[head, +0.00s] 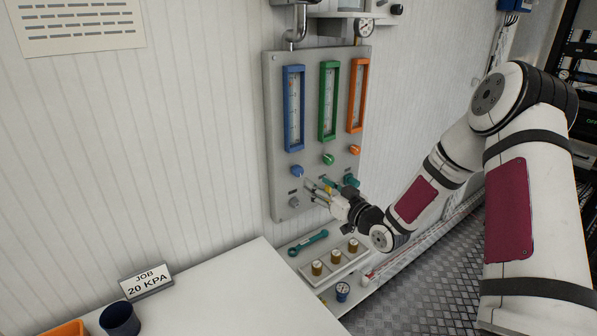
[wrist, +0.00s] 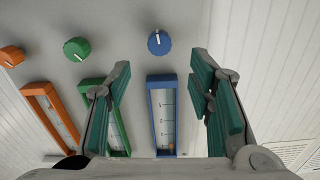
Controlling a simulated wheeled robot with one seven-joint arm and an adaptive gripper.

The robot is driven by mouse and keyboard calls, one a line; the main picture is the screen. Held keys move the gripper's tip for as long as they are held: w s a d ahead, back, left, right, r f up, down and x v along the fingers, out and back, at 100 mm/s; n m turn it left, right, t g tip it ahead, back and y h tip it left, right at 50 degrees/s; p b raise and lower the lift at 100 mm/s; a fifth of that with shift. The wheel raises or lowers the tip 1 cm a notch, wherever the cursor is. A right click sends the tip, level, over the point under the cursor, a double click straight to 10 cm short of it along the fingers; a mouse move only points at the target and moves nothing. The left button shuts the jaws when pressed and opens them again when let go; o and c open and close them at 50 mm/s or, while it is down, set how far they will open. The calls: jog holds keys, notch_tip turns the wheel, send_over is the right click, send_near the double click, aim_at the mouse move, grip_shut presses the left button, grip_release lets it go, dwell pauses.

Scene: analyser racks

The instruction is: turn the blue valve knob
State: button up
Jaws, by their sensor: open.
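The blue valve knob (head: 297,171) sits on the grey panel (head: 278,150), below the blue-framed gauge tube (head: 287,110). My gripper (head: 312,189) is close to the panel, just below and right of the knob in the head view. In the wrist view, which is upside down, the blue knob (wrist: 159,42) with its white mark lies beyond the fingertips and between their lines. My gripper (wrist: 161,72) is open there, with its green finger pads apart and nothing between them. It appears apart from the knob.
A green knob (head: 328,159) and an orange knob (head: 354,149) sit right of the blue one. Below the panel are a teal wrench (head: 308,243) and a tray (head: 350,264) with brown-sided pieces.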

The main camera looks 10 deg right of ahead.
aim_at(300, 172)
jog(key=x, duration=1)
jog(key=shift+d, duration=0.1)
jog(key=shift+s, duration=0.1)
grip_shut()
